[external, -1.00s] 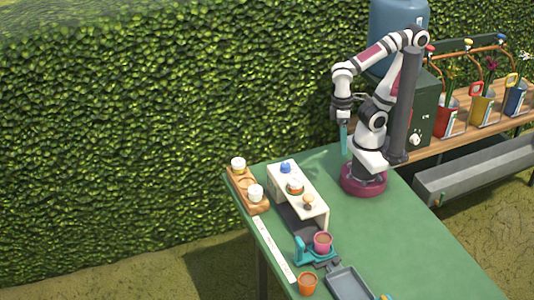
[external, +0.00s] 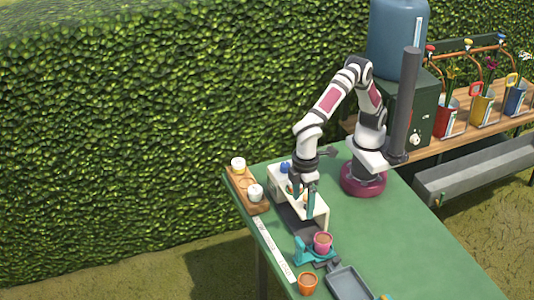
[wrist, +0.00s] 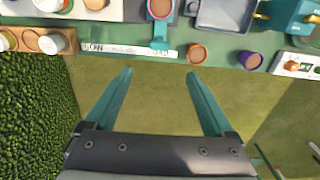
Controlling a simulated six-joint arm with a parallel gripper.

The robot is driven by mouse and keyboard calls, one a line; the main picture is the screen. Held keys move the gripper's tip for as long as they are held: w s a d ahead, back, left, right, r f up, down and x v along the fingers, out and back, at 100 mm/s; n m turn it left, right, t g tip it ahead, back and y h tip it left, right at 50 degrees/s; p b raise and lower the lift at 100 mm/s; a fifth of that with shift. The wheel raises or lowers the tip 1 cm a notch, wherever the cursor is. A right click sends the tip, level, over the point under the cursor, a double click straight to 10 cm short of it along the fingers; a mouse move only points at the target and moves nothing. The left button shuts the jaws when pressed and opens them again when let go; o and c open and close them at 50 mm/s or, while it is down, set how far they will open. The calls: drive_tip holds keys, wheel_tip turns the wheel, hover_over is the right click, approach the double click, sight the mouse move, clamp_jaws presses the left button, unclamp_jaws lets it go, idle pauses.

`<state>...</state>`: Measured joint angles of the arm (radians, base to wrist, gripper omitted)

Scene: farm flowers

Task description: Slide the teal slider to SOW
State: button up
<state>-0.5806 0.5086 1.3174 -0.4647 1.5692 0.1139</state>
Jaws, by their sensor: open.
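The teal slider (external: 303,252) carries a pink pot (external: 322,241) near the lower end of a white marked strip (external: 270,246) on the green table. In the wrist view the slider's teal tab (wrist: 160,36) reaches the strip (wrist: 130,49) right of its middle; dark lettering at the strip's left end is too small to read surely. My gripper (external: 301,206) is open and empty, above the table by the cream stand, up the table from the slider. In the wrist view its teal fingers (wrist: 158,74) are spread, with the tab beyond the gap, apart from both.
A cream stand (external: 318,212) with small knobs is partly hidden by my gripper. A wooden tray (external: 240,187) with white-topped jars is left of it. An orange pot (external: 308,284) and a grey tray (external: 349,284) lie near the slider. The table's right side is clear.

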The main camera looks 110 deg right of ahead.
sight(299, 239)
wheel_tip(299, 239, down, 15)
drive_tip(key=shift+d+f, duration=0.1)
clamp_jaws()
idle(0.5)
